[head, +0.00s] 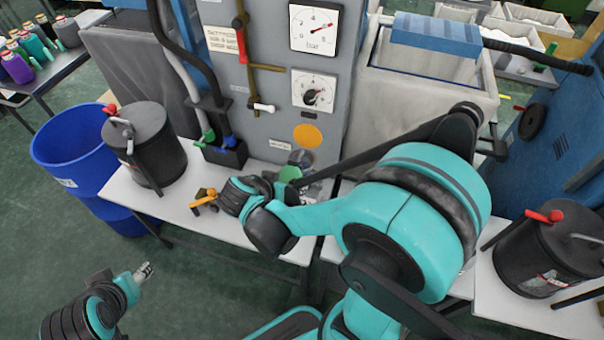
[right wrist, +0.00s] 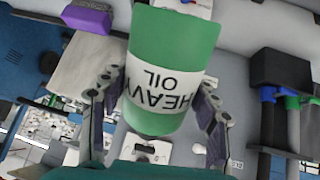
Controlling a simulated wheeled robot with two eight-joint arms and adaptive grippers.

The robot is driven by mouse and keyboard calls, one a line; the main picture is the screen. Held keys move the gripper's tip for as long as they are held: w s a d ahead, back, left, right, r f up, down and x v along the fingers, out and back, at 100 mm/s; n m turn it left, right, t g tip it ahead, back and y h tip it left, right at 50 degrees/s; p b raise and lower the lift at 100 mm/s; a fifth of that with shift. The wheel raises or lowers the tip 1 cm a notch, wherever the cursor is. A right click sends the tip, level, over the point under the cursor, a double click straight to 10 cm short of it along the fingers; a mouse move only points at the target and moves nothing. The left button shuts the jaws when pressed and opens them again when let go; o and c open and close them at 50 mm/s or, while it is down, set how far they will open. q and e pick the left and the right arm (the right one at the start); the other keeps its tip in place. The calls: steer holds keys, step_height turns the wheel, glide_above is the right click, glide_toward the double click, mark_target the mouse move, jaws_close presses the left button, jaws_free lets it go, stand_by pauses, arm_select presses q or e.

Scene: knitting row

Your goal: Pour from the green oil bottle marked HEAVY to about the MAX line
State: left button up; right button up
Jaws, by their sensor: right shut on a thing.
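The green bottle (right wrist: 172,45) fills the middle of the right wrist view, with a white label reading HEAVY OIL. The lettering is upside down there, as is the room, so the bottle looks roughly upright. My right gripper (right wrist: 160,108) is shut on it, a finger on each side. In the head view the gripper is mostly hidden by my arm, and a green part of the bottle (head: 290,174) shows beside it above the white table. A clear, greyish vessel (head: 301,158) seems to stand just behind. No MAX line is readable. My left gripper (head: 144,271) is low at the left, away from the table.
A grey panel with gauges (head: 315,28) rises behind the white table (head: 180,207). A black can (head: 155,140) and a yellow-brown item (head: 204,200) are on the table, left of the bottle. Hose connectors (head: 207,138) sit in a holder. A blue bin (head: 65,150) stands left.

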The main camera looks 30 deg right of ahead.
stand_by(0.4)
steer(key=shift+f+t+h+b, duration=0.4)
steer(key=shift+f+h+b, duration=0.15)
steer(key=shift+b, duration=0.65)
steer(key=shift+w+d+f+h+b, duration=0.1)
steer(key=shift+f+h+b, duration=0.15)
steer(key=shift+f+b, duration=0.75)
steer(key=shift+r, duration=0.4)
steer(key=shift+w, duration=0.1)
